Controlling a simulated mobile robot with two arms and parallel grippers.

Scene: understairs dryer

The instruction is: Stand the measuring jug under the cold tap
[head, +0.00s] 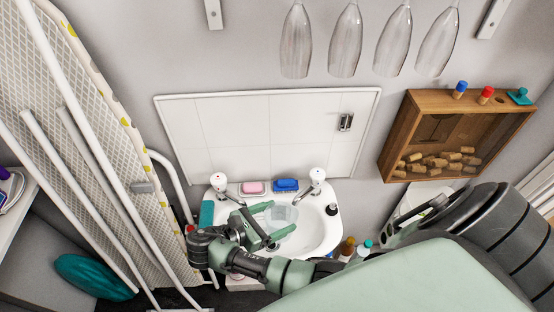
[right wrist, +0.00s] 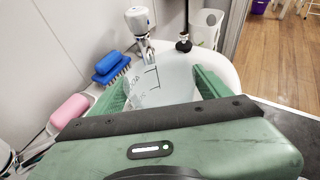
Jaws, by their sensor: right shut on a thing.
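The clear measuring jug (head: 283,214) is between the green fingers of my right gripper (head: 272,222), over the white basin (head: 322,228). In the right wrist view the jug (right wrist: 165,82) shows dark markings on its wall, with a finger along each side. The right-hand tap (head: 317,176) stands at the basin's back right corner, up and right of the jug. In the right wrist view this tap (right wrist: 138,22) is beyond the jug, its spout close to the far rim; I cannot tell whether it is over the opening. My left gripper is not in view.
The red-marked tap (head: 218,183) is at the back left. A pink soap (head: 252,188) and a blue brush (head: 286,185) lie between the taps. Glasses (head: 345,40) hang above.

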